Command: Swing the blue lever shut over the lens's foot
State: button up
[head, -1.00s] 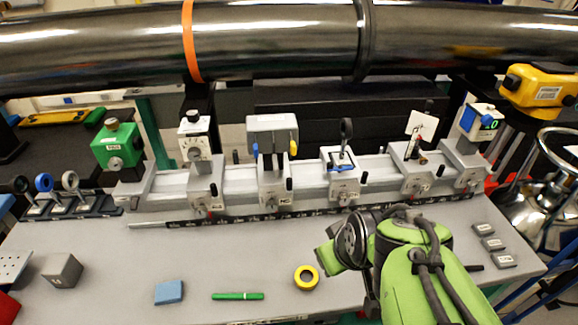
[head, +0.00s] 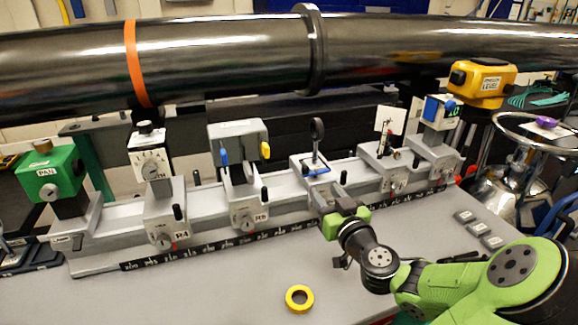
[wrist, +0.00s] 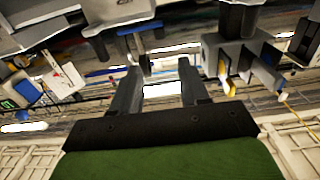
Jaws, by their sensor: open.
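The lens (head: 317,130) is a dark ring on a thin post, upright on a grey rail carriage (head: 300,166) in the head view. The blue lever (head: 317,171) lies low at the lens's foot, on the carriage top. I cannot tell how far it reaches across the foot. In the wrist view a blue bar (wrist: 140,31) shows beyond my fingers, near the top. My gripper (head: 331,196) is open and empty, its grey fingers just in front of the carriage and below the lever. Both fingers (wrist: 158,76) show apart in the wrist view. Whether they touch the carriage is unclear.
Left of the lens, a carriage carries a grey block (head: 238,145) with blue and yellow levers. To the right stands a carriage with a white card (head: 389,119). A black pipe (head: 230,58) runs above the rail. A yellow ring (head: 299,298) lies on the clear bench front.

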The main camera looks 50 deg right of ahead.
aim_at(307, 169)
jog(key=p+x, duration=0.3)
jog(key=x, duration=1.1)
jog(key=shift+w+d, duration=0.2)
jog(key=shift+w, duration=0.15)
grip_shut()
